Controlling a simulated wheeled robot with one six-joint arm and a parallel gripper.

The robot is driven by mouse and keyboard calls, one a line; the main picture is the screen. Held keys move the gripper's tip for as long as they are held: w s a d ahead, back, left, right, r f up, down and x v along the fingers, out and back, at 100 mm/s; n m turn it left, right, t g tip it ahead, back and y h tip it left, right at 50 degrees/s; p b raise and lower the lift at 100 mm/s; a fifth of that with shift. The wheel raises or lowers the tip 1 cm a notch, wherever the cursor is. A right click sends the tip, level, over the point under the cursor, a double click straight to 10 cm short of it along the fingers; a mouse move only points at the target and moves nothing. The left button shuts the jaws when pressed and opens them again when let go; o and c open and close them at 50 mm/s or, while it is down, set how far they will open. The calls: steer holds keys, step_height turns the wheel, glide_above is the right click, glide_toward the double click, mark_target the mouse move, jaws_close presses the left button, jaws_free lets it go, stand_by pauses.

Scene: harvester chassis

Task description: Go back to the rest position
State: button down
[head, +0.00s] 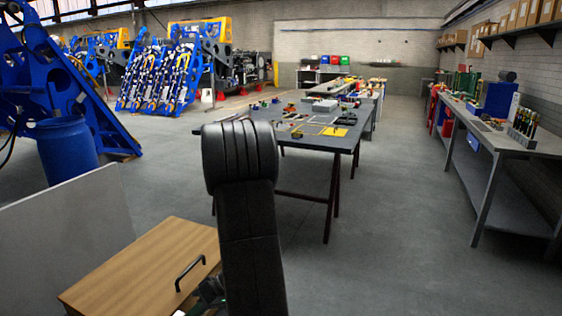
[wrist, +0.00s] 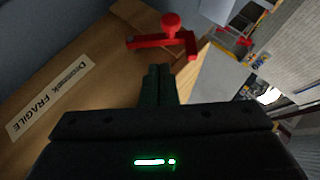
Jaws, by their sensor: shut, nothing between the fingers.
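My gripper (wrist: 159,72) is shut and empty in the wrist view, its two dark fingers side by side. A red part with a round knob (wrist: 171,26) lies just beyond the fingertips in the picture; I cannot tell the gap between them. In the head view my upright black arm link fills the middle front. A small part of my gripper area shows low beside it, mostly hidden.
A wooden box (head: 140,268) with a black handle (head: 190,272) stands at the lower left, beside a grey panel (head: 70,235). A dark table (head: 300,140) with parts and tools stands ahead. A long workbench (head: 520,140) runs along the right. Bare floor (head: 400,220) lies between them.

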steer(key=shift+w+d+r+b, duration=0.2)
steer(key=shift+w+d+r, duration=0.1)
steer(key=shift+w+r, duration=0.35)
steer(key=shift+w+d+r+b, duration=0.2)
steer(key=shift+w+d+r, duration=0.1)
steer(key=shift+w+r, duration=0.3)
steer(key=shift+w+d+r+b, duration=0.2)
steer(key=shift+w+d+r, duration=0.1)
steer(key=shift+w+r, duration=0.3)
steer(key=shift+s+d, duration=0.1)
